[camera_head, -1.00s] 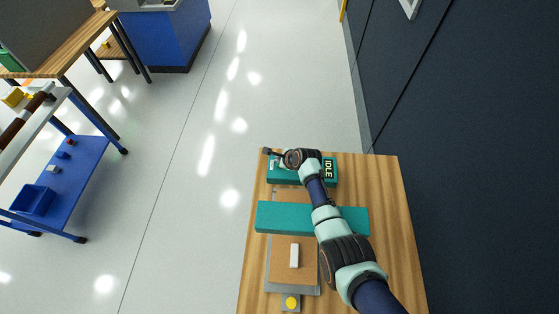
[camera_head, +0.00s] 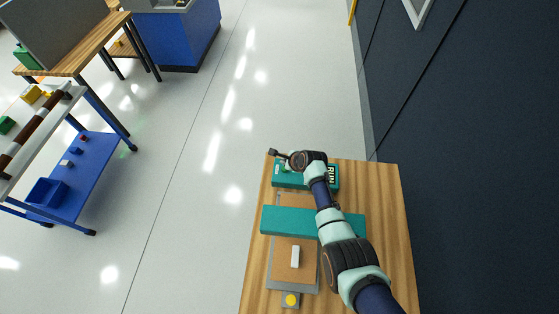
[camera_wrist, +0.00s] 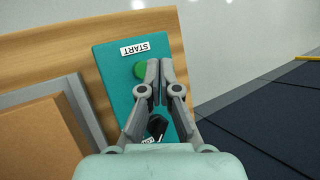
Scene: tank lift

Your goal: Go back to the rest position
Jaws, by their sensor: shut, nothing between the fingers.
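My gripper (camera_wrist: 157,92) is shut and empty over the teal control box in the wrist view. Its fingertips sit right beside the green button, near the START label; I cannot tell whether they touch it. In the head view my arm reaches across the wooden table to the teal control box (camera_head: 288,180) at its far end. The box's display (camera_head: 332,175) reads RUN. The green button (camera_wrist: 141,70) shows partly in the wrist view. A black knob (camera_wrist: 157,126) lies below the fingers, partly hidden by them.
A teal beam (camera_head: 290,221) spans a grey-framed brown plate (camera_head: 282,268) bearing a white block (camera_head: 295,257). A yellow button (camera_head: 291,300) is at the near end. The wooden table (camera_head: 395,230) has bare room on the right. A dark wall (camera_head: 470,130) stands beyond it.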

